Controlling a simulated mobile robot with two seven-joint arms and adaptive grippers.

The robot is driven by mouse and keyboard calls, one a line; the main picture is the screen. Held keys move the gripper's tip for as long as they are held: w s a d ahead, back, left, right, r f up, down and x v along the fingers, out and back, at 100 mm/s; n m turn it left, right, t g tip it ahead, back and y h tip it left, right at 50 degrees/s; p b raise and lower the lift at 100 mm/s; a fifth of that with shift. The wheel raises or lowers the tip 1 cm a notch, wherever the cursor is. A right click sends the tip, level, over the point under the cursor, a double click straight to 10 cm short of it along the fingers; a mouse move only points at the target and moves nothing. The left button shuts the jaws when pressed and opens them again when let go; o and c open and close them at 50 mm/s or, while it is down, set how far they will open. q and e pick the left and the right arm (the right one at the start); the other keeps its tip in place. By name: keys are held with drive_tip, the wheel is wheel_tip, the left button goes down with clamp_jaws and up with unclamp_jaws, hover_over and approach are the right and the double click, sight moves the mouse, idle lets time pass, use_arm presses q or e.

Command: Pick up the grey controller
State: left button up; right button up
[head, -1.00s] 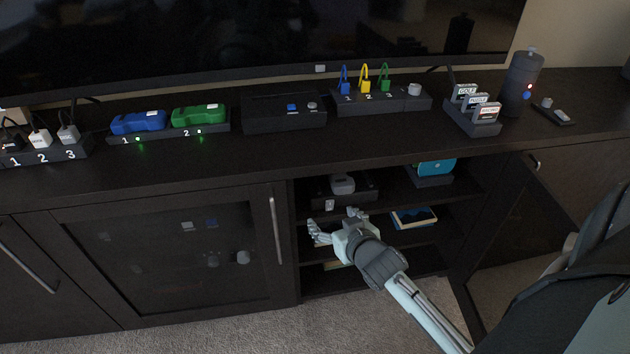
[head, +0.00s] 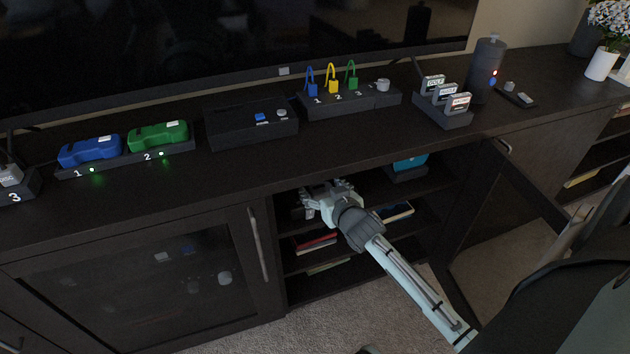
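My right gripper (head: 325,188) reaches into the open cabinet bay at the upper shelf level. Its fingers look spread. The grey controller does not show clearly now; the gripper covers the part of the upper shelf (head: 375,190) where a small grey object sat in the earlier head view. I cannot tell whether the fingers touch it. A blue controller (head: 90,150) and a green controller (head: 158,136) rest in a dock on the cabinet top. My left gripper is not in view.
The open cabinet door (head: 500,200) stands to the right of my arm, and a closed glass door (head: 150,280) is at left. A blue item (head: 408,162) lies on the upper shelf. Books (head: 316,241) lie below. A black box (head: 250,124) and cartridge stand (head: 443,112) stand on top.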

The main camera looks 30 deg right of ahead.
drive_tip(key=c, duration=1.2)
drive_tip(key=shift+o, duration=0.2)
drive_tip(key=shift+r, duration=0.1)
